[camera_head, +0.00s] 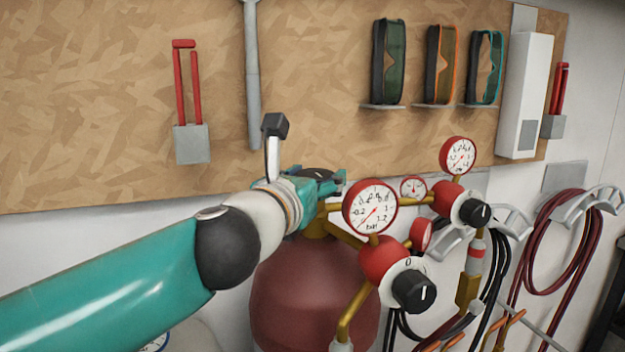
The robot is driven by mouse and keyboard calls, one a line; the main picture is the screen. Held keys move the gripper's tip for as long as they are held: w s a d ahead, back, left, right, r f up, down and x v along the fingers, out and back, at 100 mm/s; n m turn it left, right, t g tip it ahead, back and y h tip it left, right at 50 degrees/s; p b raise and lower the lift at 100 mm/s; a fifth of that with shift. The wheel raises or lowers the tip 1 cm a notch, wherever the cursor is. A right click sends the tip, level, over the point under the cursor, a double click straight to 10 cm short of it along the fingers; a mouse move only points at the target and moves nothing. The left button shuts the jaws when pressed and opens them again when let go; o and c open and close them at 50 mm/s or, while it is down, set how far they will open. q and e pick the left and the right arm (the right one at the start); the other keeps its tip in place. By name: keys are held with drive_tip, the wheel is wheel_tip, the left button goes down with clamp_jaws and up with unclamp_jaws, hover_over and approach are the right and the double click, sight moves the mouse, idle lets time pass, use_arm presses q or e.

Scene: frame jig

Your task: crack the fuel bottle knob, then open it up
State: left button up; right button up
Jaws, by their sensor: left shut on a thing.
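The fuel bottle (305,300) is a dark red cylinder below the middle of the view, with a brass valve neck (318,228) on top. Its black knob (318,173) shows in part above the neck, with a light mark on it. My left arm reaches in from the left, and my left gripper (325,182) is teal and shut on the knob. The gripper hides most of the knob and part of the valve. My right gripper is not in view.
Red gauges (370,207) and black regulator knobs (414,291) crowd the right of the bottle. Hoses (560,250) hang from wall brackets. The space above the knob looks mostly free.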

use_arm(q)
drive_tip(key=shift+r, duration=0.2)
drive_tip(key=o, duration=1.2)
drive_tip(key=shift+f, duration=0.1)
drive_tip(key=shift+c, duration=0.2)
drive_tip(key=v, duration=1.1)
drive_tip(key=shift+s, duration=0.4)
drive_tip(key=shift+a+f, duration=0.15)
drive_tip(key=shift+f, duration=0.05)
